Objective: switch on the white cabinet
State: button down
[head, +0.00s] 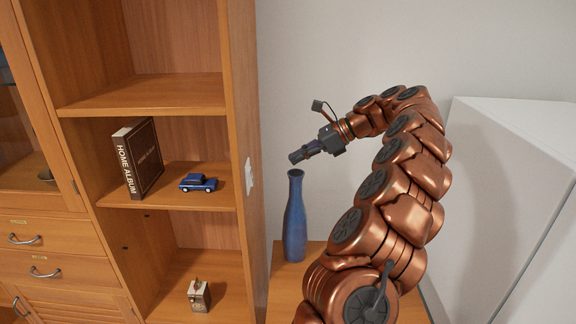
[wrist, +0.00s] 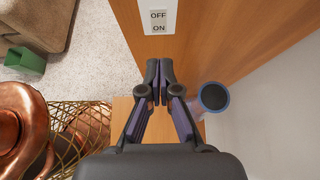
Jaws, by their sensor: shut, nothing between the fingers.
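A white switch plate (head: 249,178) is fixed to the side panel of the wooden shelf unit (head: 241,110). In the wrist view the plate (wrist: 158,14) shows at the top edge, partly cut off, with OFF above ON. My gripper (head: 292,158) is shut and empty, to the right of the plate in the head view and pointing toward the panel. In the wrist view its closed fingertips (wrist: 160,72) lie below the plate, apart from it in the picture. A tall white cabinet-like body (head: 525,140) stands at the right. No switch shows on its visible faces.
A blue vase (head: 295,218) stands on a low wooden surface (head: 283,272) just below my gripper; it also shows right of the fingers in the wrist view (wrist: 213,98). The shelves hold a HOME ALBUM book (head: 139,158), a blue toy car (head: 198,183) and a small box (head: 199,295).

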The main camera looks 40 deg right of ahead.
jog(key=shift+v, duration=1.2)
jog(key=f+b, duration=0.1)
jog(key=f+y+b, duration=0.1)
jog(key=s+d+f+t+b, duration=0.1)
jog(key=shift+s+f+y, duration=0.1)
jog(key=shift+f+y, duration=0.15)
jog(key=shift+y, duration=0.05)
jog(key=p, duration=0.1)
send_near(253, 181)
jog(key=shift+x, duration=3.45)
